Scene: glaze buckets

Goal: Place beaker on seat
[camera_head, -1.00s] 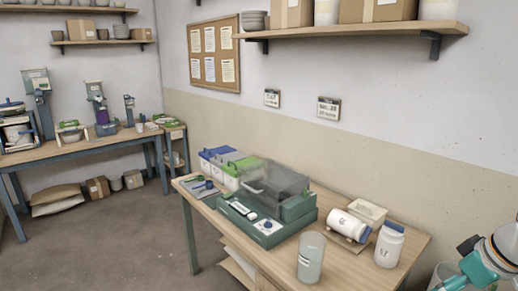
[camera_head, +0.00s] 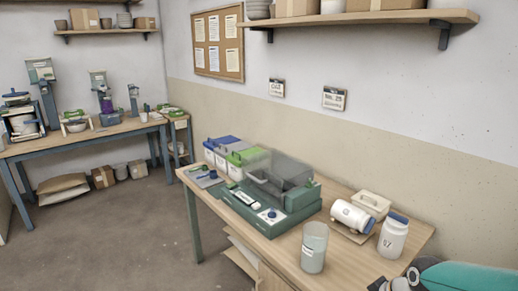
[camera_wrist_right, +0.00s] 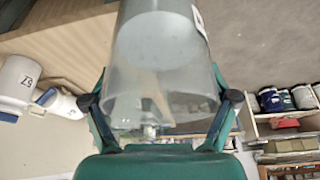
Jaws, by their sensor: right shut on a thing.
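In the right wrist view, my right gripper (camera_wrist_right: 160,112) is shut around a clear beaker (camera_wrist_right: 160,80), one finger on each side of its wall. A small pale label shows at the beaker's upper right edge. I cannot tell which thing is the seat. My left gripper is out of view.
The wooden table (camera_head: 345,272) also bears a green device (camera_head: 268,226) with a clear lid, a standing white jar (camera_head: 392,240) and a lying jar (camera_head: 352,216). Several column machines stand on the far bench (camera_head: 75,137). The floor (camera_head: 110,235) between is clear.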

